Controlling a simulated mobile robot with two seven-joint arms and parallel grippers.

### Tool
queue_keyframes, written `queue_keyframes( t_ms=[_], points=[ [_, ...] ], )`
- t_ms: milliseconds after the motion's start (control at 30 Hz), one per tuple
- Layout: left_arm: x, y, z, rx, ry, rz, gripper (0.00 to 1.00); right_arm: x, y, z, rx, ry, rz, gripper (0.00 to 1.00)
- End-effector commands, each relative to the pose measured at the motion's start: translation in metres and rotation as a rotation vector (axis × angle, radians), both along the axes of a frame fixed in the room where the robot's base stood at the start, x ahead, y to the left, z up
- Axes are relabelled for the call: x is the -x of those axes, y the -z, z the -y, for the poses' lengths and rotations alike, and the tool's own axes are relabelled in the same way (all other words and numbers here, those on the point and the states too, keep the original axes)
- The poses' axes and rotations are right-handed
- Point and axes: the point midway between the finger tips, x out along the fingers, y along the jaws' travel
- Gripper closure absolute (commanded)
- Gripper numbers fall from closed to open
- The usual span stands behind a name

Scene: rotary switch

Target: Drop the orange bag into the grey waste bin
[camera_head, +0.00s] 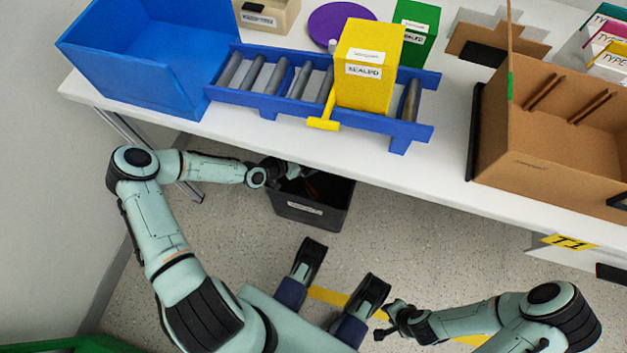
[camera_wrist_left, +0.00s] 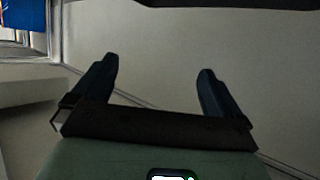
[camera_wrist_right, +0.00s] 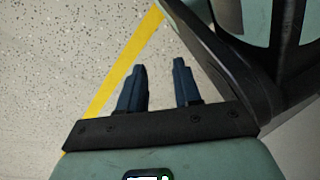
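The grey waste bin (camera_head: 322,217) stands on the floor beneath the table's front edge, with a white label on its front. A dark orange patch (camera_head: 313,187) shows inside the bin, in shadow; it looks like the orange bag, but its shape cannot be made out. My left gripper (camera_head: 298,171) is over the bin's back left part. In the left wrist view its fingers (camera_wrist_left: 152,92) are wide apart with nothing between them. My right gripper (camera_head: 388,322) is low at the front right, away from the bin. In the right wrist view its fingers (camera_wrist_right: 160,85) are apart and empty.
The white table (camera_head: 165,115) carries a blue crate (camera_head: 150,55), a blue roller conveyor (camera_head: 270,97) with a yellow box (camera_head: 368,65), a green box (camera_head: 417,30) and a cardboard box (camera_head: 545,140). The floor right of the bin is clear, with a yellow line.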

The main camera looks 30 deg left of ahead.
Motion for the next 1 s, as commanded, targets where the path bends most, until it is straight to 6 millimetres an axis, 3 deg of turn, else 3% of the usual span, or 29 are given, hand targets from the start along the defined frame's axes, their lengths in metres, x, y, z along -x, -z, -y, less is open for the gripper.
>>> queue_keyframes(
  t_ms=[233,700,1000],
  points=[
    [0.016,-0.008,-0.009,-0.002,-0.003,-0.001,0.0,-0.011,-0.009,-0.002,0.001,-0.004,0.036,0.67],
    [0.097,-0.046,-0.046,-0.001,-0.003,0.0,0.0,-0.068,-0.059,-0.01,0.012,-0.016,0.229,0.67],
    [0.113,-0.051,-0.053,0.0,0.0,0.0,0.0,-0.079,-0.068,-0.011,0.015,-0.017,0.268,0.67]
  ],
)
